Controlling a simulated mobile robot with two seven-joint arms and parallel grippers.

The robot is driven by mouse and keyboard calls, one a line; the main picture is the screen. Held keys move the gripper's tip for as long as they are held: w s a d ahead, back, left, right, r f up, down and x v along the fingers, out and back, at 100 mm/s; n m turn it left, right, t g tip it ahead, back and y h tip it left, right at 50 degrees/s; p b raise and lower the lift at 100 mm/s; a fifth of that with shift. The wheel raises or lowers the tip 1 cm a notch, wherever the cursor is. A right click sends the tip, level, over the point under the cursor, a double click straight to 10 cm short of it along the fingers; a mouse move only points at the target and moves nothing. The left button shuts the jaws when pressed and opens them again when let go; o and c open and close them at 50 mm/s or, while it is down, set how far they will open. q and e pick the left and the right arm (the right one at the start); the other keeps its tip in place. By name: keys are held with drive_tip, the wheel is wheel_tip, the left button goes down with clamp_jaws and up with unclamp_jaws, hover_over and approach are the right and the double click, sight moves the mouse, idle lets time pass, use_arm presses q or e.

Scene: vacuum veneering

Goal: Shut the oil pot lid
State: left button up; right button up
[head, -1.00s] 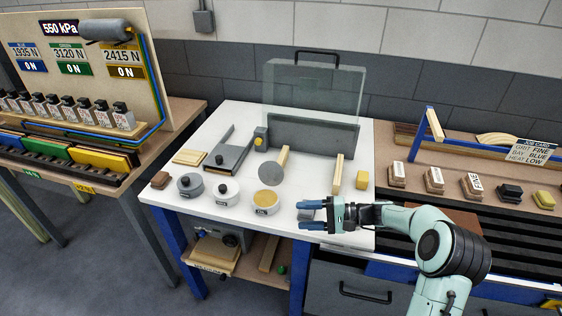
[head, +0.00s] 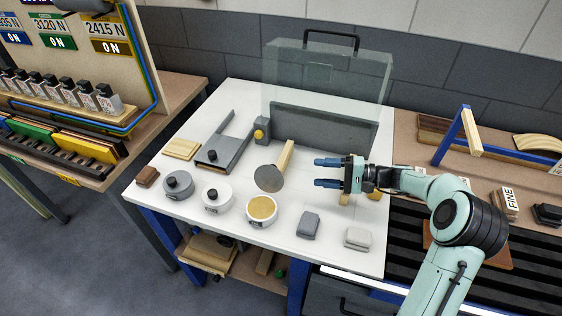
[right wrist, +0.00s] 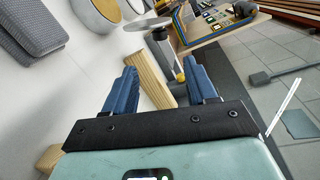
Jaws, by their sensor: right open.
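The oil pot (head: 261,209) is a white round pot with yellow-tan contents, standing uncovered on the white tabletop. A round grey disc (head: 269,179), which looks like its raised lid, stands tilted just behind it. In the right wrist view the pot (right wrist: 97,14) is at the top left and the disc (right wrist: 147,23) to its right. My right gripper (head: 322,172) is open and empty, to the right of the disc and apart from it, fingers pointing left. In the wrist view its blue fingers (right wrist: 162,76) frame part of a wooden piece. My left gripper is not in view.
A grey pot (head: 177,186) and a white pot (head: 216,199), both with black-knobbed lids, stand left. A wooden bar (head: 285,156) is behind the disc. A grey block (head: 309,225) and a pale block (head: 358,238) lie in front. A clear panel (head: 325,80) rises behind.

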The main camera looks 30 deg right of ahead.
sight(271, 177)
drive_tip(key=p+x, duration=0.1)
drive_tip(key=x, duration=1.2)
drive_tip(key=shift+w+a+p, duration=0.1)
drive_tip(key=shift+a+p, duration=0.1)
drive_tip(key=shift+p, duration=0.1)
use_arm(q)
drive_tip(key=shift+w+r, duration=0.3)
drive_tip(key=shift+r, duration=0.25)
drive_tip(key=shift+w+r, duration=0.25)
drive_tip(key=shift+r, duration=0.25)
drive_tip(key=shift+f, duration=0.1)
use_arm(e)
clamp_jaws()
